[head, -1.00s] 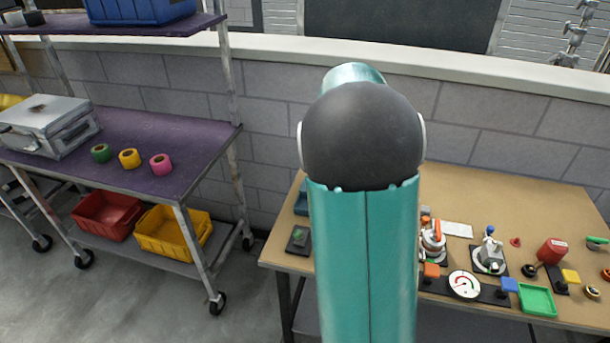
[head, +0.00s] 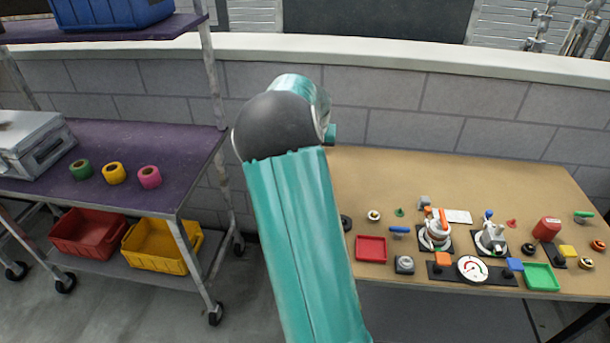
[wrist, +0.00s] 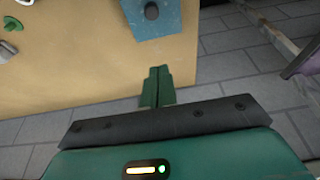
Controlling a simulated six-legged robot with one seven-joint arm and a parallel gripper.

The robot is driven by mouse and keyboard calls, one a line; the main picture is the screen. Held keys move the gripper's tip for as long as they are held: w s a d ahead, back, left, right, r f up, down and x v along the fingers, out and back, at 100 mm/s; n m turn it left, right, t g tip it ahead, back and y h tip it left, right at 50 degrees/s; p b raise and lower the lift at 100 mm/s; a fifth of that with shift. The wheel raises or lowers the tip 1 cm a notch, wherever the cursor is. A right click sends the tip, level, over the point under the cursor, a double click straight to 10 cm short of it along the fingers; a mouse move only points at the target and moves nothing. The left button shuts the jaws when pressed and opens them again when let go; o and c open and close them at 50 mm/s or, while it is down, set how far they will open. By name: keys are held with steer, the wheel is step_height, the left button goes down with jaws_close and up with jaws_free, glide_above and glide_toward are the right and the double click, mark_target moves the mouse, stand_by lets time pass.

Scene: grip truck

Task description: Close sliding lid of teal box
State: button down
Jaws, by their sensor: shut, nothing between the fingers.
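In the wrist view my gripper (wrist: 157,86) has its two green fingers together, with nothing between them. They point toward the workbench edge, over bare tabletop and floor. A blue-teal panel with a dark round knob (wrist: 152,11), which looks like part of the teal box (wrist: 143,28), lies beyond the fingertips at the top of the wrist view, cut off by the frame. The fingers look apart from it. How far its lid is open cannot be told. In the head view my arm hides the gripper and the box.
The workbench (head: 470,180) holds a red tray (head: 371,248), a gauge (head: 473,269), a green tray (head: 541,277) and several small fixtures. A purple-topped cart (head: 110,200) with tape rolls stands to the left. A block wall stands behind. The bench's back strip is clear.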

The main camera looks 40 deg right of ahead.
steer(key=x, duration=1)
steer(key=shift+d+f, duration=0.15)
steer(key=shift+f, duration=0.15)
steer(key=shift+s+a+r, duration=0.3)
steer(key=shift+s+a, duration=0.5)
steer(key=shift+a, duration=0.25)
steer(key=shift+s+a+f, duration=0.15)
steer(key=shift+s+a, duration=0.15)
steer(key=shift+a, duration=0.1)
steer(key=shift+s+a, duration=0.1)
steer(key=shift+a, duration=0.05)
steer(key=shift+s, duration=0.1)
